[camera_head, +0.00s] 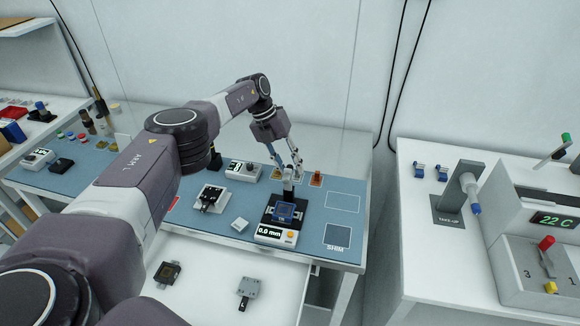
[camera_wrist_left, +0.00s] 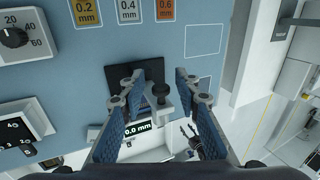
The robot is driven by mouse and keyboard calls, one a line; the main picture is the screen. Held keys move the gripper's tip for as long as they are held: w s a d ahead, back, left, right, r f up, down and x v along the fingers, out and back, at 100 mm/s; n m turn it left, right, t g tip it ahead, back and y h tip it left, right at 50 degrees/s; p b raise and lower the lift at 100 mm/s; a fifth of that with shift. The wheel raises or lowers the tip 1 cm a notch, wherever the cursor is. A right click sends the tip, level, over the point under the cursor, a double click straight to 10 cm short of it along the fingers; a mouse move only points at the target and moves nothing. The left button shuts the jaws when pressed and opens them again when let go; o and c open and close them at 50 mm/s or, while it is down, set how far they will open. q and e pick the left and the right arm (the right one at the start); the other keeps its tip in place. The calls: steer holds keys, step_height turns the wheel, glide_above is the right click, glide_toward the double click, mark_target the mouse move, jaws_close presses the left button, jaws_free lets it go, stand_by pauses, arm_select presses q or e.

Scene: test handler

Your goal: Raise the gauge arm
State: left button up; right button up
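The gauge (camera_head: 277,235) stands near the front edge of the blue mat, with a dark base, a blue square and a display reading 0.0 mm. Its grey arm (camera_head: 288,189) is at the back of it, partly covered by my gripper. My left gripper (camera_head: 289,172) is just above the gauge, pointing down. In the left wrist view the left gripper (camera_wrist_left: 153,84) is open, its blue-padded fingers apart on either side of the gauge arm's grey knob (camera_wrist_left: 160,90). I cannot tell whether a finger touches it.
A dial box (camera_head: 243,171), a white fixture (camera_head: 210,198) and a small white block (camera_head: 239,225) stand left of the gauge. Shim pads lie behind it. Outlined squares (camera_head: 342,202) on the right are clear. A white tray (camera_head: 205,290) is in front.

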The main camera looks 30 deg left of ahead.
arm_select(q)
steer(key=v, duration=1.2)
steer(key=shift+f, duration=0.15)
